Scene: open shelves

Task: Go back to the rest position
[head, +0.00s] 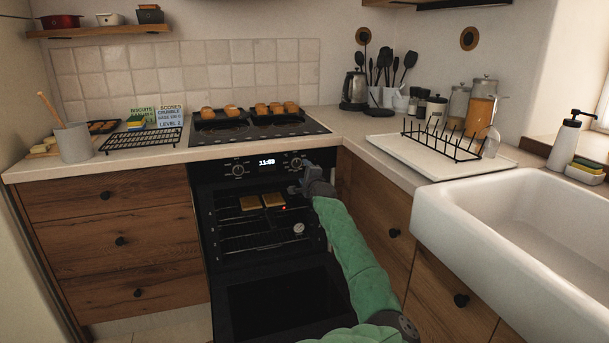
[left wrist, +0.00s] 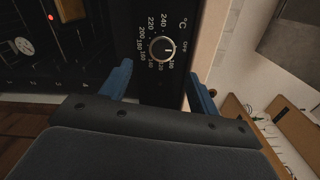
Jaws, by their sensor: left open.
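My left gripper (head: 297,186) is at the oven's front panel, just by the right-hand knob (head: 296,162). In the left wrist view its blue fingers (left wrist: 157,72) are spread apart and hold nothing. The temperature knob (left wrist: 162,49) shows just beyond the gap between them, apart from both fingers. My green-sleeved left arm reaches up from the bottom right of the head view. My right gripper is in neither view.
The oven door (head: 285,305) hangs open. Two golden-brown squares (head: 250,203) lie on the oven rack, above a round dial (head: 299,229). A deep white sink (head: 530,215) stands at the right. Baked loaves (head: 277,107) sit on the hob.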

